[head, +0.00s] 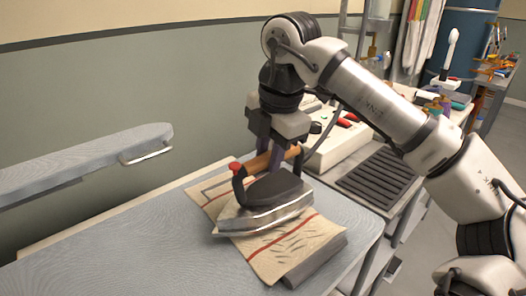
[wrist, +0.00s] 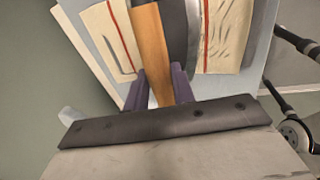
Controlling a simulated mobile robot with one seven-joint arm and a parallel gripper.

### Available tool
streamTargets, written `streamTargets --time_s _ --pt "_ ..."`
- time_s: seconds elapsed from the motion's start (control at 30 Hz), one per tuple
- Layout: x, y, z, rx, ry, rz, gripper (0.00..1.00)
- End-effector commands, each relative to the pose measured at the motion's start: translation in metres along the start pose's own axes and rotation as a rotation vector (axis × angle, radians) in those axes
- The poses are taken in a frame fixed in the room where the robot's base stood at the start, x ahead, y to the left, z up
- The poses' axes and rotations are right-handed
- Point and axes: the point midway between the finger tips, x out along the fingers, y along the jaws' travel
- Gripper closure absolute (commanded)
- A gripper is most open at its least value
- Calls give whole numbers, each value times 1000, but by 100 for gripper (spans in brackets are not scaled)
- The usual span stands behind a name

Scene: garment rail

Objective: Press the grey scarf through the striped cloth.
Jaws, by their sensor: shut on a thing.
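The striped cloth (head: 300,244), beige with red stripes and dark marks, lies on the blue-grey padded board; it also shows in the wrist view (wrist: 225,38). A grey strip, the scarf (head: 316,262), sticks out from under the cloth's near right edge; the rest of it is hidden. A silver iron (head: 264,212) with a dark top and a wooden handle (wrist: 152,45) is over the middle of the cloth, sole down. I cannot tell whether its sole touches the cloth. My gripper (head: 272,150) is shut on the iron's handle from above.
The padded board (head: 130,262) is bare to the left of the cloth. A narrow raised sleeve board (head: 80,160) reaches in from the left. To the right are a white unit (head: 340,145) and a dark ribbed mat (head: 377,178).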

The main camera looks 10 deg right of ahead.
Motion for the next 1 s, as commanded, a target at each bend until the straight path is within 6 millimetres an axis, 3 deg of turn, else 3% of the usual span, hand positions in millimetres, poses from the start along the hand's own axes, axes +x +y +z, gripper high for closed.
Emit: streamTargets --time_s 0.47,1.0 --pt "-2 -2 0 0 -1 4 100" --pt "11 -4 0 -1 -2 3 100"
